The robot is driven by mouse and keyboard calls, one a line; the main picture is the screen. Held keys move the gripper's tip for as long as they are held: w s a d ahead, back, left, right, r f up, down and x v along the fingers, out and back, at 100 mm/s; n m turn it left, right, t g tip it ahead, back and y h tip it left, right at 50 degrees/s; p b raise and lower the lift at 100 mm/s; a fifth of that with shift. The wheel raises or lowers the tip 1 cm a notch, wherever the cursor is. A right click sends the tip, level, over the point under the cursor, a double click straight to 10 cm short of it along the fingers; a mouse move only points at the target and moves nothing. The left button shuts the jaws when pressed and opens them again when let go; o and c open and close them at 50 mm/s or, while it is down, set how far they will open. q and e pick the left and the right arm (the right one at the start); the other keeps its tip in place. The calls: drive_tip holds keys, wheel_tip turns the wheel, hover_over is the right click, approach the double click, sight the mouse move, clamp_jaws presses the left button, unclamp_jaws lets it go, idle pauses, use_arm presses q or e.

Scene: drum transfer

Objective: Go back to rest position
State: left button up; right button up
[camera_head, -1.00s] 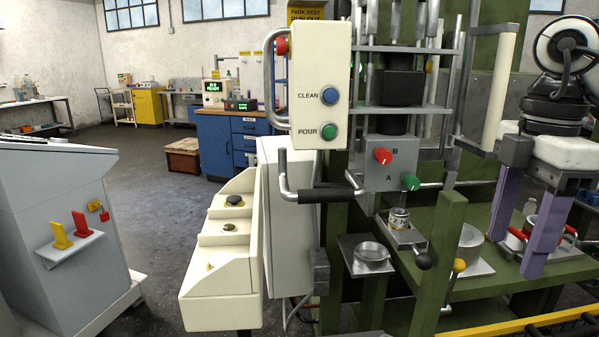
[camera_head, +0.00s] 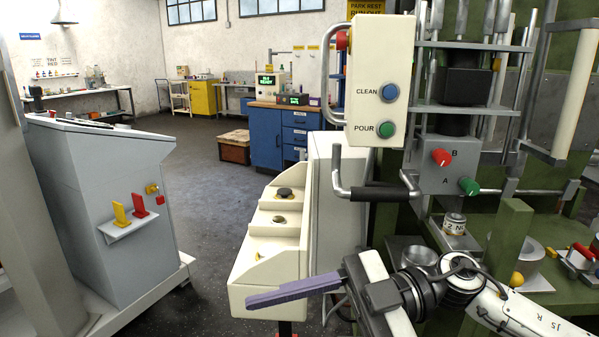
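My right gripper (camera_head: 262,299) is in the lower middle of the head view, its arm coming in from the right. Its purple finger points left, in front of the lower part of the cream stepped console. It is seen from the side, so I cannot make out a gap between two fingers. Nothing shows in its grasp. My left gripper is not in view.
A cream control box (camera_head: 380,80) with CLEAN and POUR buttons and a bar handle stands before the green machine frame. A red-handled container (camera_head: 580,253) is at right. Grey cabinet (camera_head: 95,190) stands left; floor between is open.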

drive_tip(key=w+f+m+t+y, duration=0.4)
drive_tip(key=w+m+t, duration=0.3)
drive_tip(key=m+t, duration=0.55)
drive_tip(key=w+d+f+m+t+h, duration=0.1)
drive_tip(key=d+f+m+t+h, duration=0.3)
drive_tip(key=f+h, duration=0.25)
drive_tip(key=w+d+f+m+t+h, duration=0.1)
drive_tip(key=d+f+m+t+h, duration=0.35)
drive_tip(key=f, duration=0.35)
drive_tip(key=s+d+f+m+g+h, duration=0.1)
drive_tip(key=s+d+f+g+h, duration=0.2)
drive_tip(key=s+f, duration=0.6)
drive_tip(key=s+d+f+m+g+h, duration=0.2)
drive_tip(key=s+d+f+g+h, duration=0.2)
drive_tip(key=f, duration=1.2)
drive_tip(key=s+d+g, duration=0.1)
drive_tip(key=s+d, duration=0.2)
drive_tip(key=s, duration=0.3)
drive_tip(key=shift+s+d, duration=0.25)
